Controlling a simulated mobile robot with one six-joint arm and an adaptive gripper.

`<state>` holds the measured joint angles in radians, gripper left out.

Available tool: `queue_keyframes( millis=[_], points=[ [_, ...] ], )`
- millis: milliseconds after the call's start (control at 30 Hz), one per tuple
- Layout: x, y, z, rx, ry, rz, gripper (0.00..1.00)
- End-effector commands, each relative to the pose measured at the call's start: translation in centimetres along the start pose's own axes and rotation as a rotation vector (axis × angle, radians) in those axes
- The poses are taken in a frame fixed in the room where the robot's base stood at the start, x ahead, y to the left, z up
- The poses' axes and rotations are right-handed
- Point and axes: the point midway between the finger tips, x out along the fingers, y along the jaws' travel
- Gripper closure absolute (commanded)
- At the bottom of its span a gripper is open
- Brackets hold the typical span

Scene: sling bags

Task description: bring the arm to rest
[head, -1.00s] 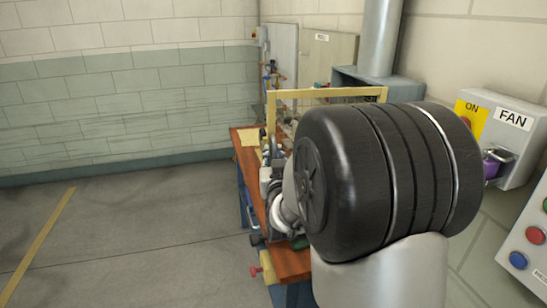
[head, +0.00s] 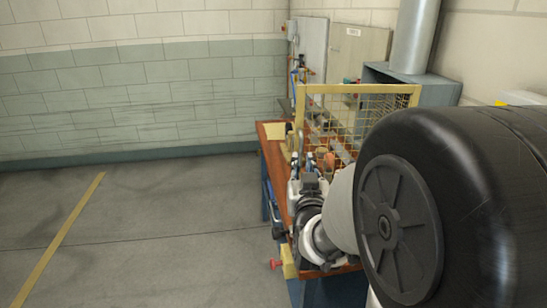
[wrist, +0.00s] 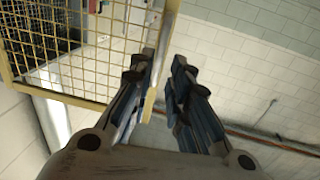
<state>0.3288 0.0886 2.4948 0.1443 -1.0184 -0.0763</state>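My gripper (head: 310,160) is over the wooden workbench (head: 272,131), in front of the yellow mesh guard in the head view. My large black arm joint fills the right side of the head view and hides part of the bench and the wall.
A yellow mesh guard (head: 410,98) stands on the bench, close beyond my gripper; it also shows in the wrist view (wrist: 75,55). Grey cabinets (head: 357,50) and a metal pipe (head: 414,35) are behind. The floor (head: 150,230) at left is clear.

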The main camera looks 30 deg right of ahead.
Motion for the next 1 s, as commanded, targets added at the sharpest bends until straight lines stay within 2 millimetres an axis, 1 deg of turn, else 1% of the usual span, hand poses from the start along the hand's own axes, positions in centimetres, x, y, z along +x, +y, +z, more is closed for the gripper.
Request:
queue_keyframes(
  millis=[167, 267, 367, 467, 567, 667, 700, 733, 867, 900, 1000],
  points=[
    [0.0, 0.0, 0.0, 0.000, 0.000, 0.000, 0.83],
    [-0.2, -0.5, 0.0, 0.002, -0.019, -0.012, 0.83],
    [-1.1, -1.9, 0.2, 0.005, -0.086, -0.051, 0.83],
    [-3.1, -4.2, 0.8, 0.005, -0.205, -0.115, 0.83],
    [-6.3, -6.4, 1.8, -0.009, -0.352, -0.185, 0.83],
    [-10.3, -8.0, 2.9, -0.036, -0.500, -0.248, 0.83],
    [-12.1, -8.5, 3.3, -0.050, -0.560, -0.271, 0.83],
    [-13.5, -8.7, 3.7, -0.062, -0.605, -0.287, 0.83],
    [-20.1, -8.9, 5.1, -0.121, -0.795, -0.345, 0.83],
    [-22.1, -8.7, 5.5, -0.142, -0.850, -0.359, 0.83],
    [-26.6, -7.9, 6.2, -0.190, -0.969, -0.382, 0.83]
  ],
)
